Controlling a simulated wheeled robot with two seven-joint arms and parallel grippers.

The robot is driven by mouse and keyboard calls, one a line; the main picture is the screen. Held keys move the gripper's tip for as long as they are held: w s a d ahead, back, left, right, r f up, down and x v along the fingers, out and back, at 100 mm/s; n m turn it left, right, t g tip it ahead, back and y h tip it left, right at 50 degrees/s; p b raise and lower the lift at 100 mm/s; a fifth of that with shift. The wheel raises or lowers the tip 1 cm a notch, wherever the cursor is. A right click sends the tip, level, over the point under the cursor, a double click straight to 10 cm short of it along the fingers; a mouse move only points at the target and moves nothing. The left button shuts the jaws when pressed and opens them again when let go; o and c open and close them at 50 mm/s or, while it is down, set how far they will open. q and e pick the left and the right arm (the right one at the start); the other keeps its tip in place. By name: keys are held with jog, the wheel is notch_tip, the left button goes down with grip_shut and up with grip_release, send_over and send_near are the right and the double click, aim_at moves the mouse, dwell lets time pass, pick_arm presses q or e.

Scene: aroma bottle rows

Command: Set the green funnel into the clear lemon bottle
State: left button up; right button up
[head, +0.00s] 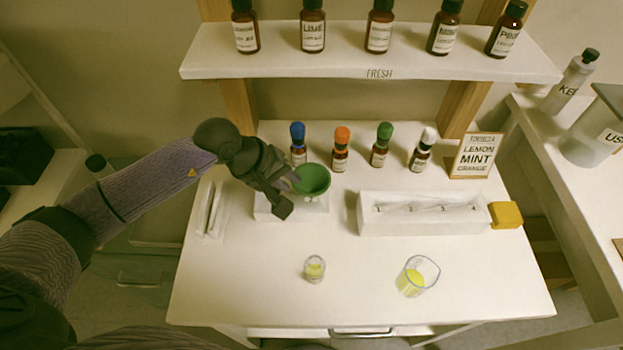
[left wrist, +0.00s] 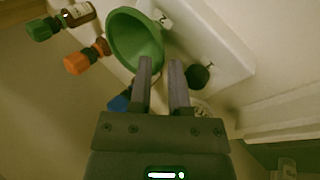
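The green funnel (head: 313,180) sits at a white block (head: 312,207) on the left of the table, its wide mouth up. My left gripper (head: 288,194) is close beside the funnel's left side. In the left wrist view the two fingers (left wrist: 161,72) are apart with a gap between them, and the funnel (left wrist: 132,38) lies just past their tips. I cannot tell whether a finger touches its rim. A small clear bottle (head: 315,269) with yellow liquid, apparently the lemon bottle, stands upright at the front, apart from the funnel. My right gripper does not show.
A beaker (head: 417,277) of yellow liquid stands front right. Behind are brown bottles with blue (head: 298,144), orange (head: 341,150), green (head: 381,146) and white (head: 421,150) caps. A white tray (head: 424,223) and yellow block (head: 505,215) sit at right. A shelf (head: 370,64) overhangs the back.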

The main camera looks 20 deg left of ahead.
aim_at(299, 187)
pick_arm(q)
jog(key=b+x, duration=0.1)
jog(key=x, duration=0.3)
jog(key=shift+d+f, duration=0.1)
jog(key=shift+f, duration=0.05)
grip_shut()
jog(key=r+p, duration=0.1)
jog(key=r, duration=0.4)
jog(key=r+p, duration=0.2)
jog(key=r, duration=0.3)
jog(key=shift+s+r, duration=0.1)
jog(key=shift+s, duration=0.1)
jog(key=s+d+r+m+g+h+p, duration=0.1)
jog(key=s+d+r+m+p, duration=0.1)
jog(key=s, duration=0.4)
jog(key=s+d+r+m+g+p, duration=0.2)
jog(key=s+m+p, duration=0.2)
jog(key=s+p, duration=0.2)
jog(key=shift+s+d+r+h, duration=0.15)
jog(key=shift+s+r+h, duration=0.2)
jog(key=shift+s, duration=0.2)
